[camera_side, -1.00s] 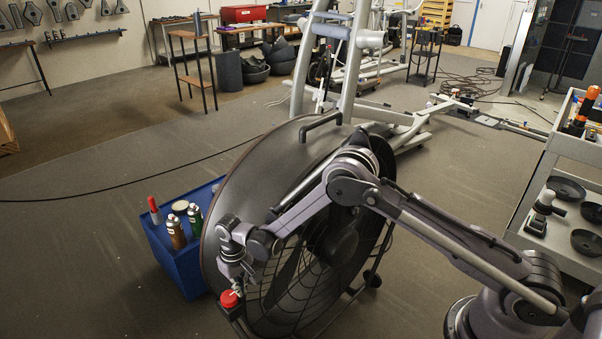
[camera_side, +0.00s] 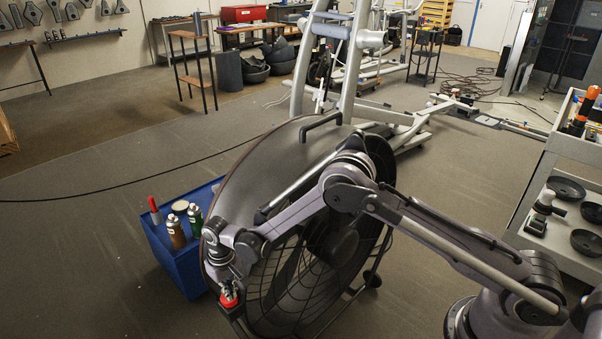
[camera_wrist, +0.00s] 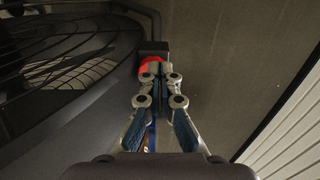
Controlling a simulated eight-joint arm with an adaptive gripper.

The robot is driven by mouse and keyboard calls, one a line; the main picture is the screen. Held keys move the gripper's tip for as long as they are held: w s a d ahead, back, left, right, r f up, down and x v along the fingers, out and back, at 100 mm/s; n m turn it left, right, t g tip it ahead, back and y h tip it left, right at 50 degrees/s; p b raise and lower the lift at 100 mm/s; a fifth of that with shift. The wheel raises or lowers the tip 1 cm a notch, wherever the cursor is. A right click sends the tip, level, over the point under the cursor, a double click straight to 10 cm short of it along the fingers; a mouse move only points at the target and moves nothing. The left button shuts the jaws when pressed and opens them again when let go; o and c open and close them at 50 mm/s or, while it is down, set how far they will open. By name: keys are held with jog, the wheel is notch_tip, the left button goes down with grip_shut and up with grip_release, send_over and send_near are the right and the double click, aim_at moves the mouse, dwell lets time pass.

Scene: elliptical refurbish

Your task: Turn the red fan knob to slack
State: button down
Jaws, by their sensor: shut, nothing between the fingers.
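The red fan knob (camera_side: 229,299) sits low on the front left of the large black drum fan (camera_side: 247,187). My gripper (camera_side: 228,287) is shut and empty, with its fingertips right at the knob, partly covering it in the side view. In the wrist view the red knob (camera_wrist: 150,66) shows just past the shut fingertips (camera_wrist: 158,68), next to a dark box. I cannot tell whether the tips touch it. The knob's setting marks are too small to read.
A blue box (camera_side: 176,255) with spray cans on top stands left of the fan. The fan's wire grille (camera_wrist: 60,45) lies left of the gripper in the wrist view. A grey cart (camera_side: 560,150) with dark bowls stands at the right. Open floor lies at far left.

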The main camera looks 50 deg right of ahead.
jog(key=shift+f, duration=2.75)
jog(key=shift+w, duration=0.15)
jog(key=shift+d, duration=0.95)
jog(key=shift+s, duration=0.2)
send_near(237, 298)
jog(key=shift+s+a+f, duration=0.2)
jog(key=shift+s+f, duration=0.25)
jog(key=shift+s, duration=0.15)
jog(key=shift+s+a+f, duration=0.15)
jog(key=shift+s+f, duration=0.25)
jog(key=shift+s, duration=0.15)
